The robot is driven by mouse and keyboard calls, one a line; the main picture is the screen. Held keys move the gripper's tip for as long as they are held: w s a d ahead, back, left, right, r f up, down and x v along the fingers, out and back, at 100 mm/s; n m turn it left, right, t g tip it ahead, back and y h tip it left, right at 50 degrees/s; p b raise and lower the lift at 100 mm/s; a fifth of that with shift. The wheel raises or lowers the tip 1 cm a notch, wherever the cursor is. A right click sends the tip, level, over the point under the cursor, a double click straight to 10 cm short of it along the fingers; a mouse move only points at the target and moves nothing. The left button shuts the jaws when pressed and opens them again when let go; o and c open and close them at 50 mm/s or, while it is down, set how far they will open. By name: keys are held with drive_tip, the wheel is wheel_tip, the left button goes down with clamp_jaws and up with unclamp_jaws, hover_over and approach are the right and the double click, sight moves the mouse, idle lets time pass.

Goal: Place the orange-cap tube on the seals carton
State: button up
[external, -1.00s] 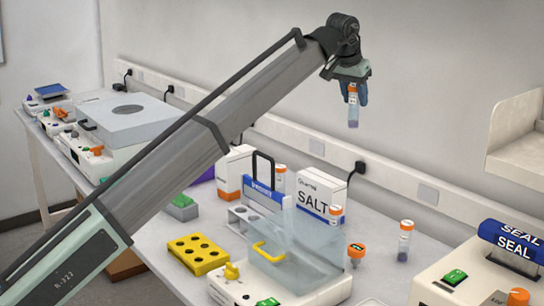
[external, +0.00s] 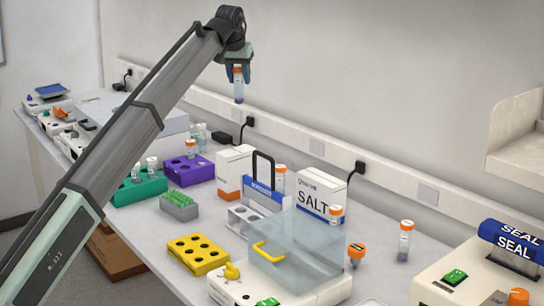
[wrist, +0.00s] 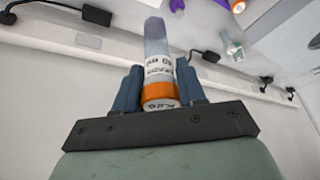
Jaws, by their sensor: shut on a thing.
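My gripper (external: 238,72) is shut on an orange-cap tube (external: 239,90), held upright with the cap up, high above the back of the bench. In the wrist view the tube (wrist: 157,45) sits between the blue fingers of my gripper (wrist: 160,88), its orange cap toward the palm. A white carton with an orange lower band (external: 235,165) stands on the bench below the tube. No seals label is readable on it, so I cannot tell whether it is the seals carton. The word SEAL shows on a blue-topped machine (external: 512,245) at the right.
A salt carton (external: 320,190) and a clear-lidded device (external: 295,245) stand right of the banded carton. Purple (external: 185,172), green (external: 138,190) and yellow (external: 198,255) racks lie to the left and front. Other orange-cap tubes stand around, one at the right (external: 405,240).

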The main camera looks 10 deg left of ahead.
drive_tip(key=shift+w+a+f, duration=0.1)
drive_tip(key=shift+a+f, duration=0.1)
drive_tip(key=shift+f, duration=2.3)
drive_tip(key=shift+w+a+f, duration=0.1)
drive_tip(key=shift+a+f, duration=0.15)
drive_tip(key=shift+f, duration=2.25)
drive_tip(key=shift+a+f, duration=0.2)
drive_tip(key=shift+f, duration=2.3)
drive_tip(key=shift+f, duration=0.15)
drive_tip(key=o, duration=1)
drive_tip(key=v, duration=1.2)
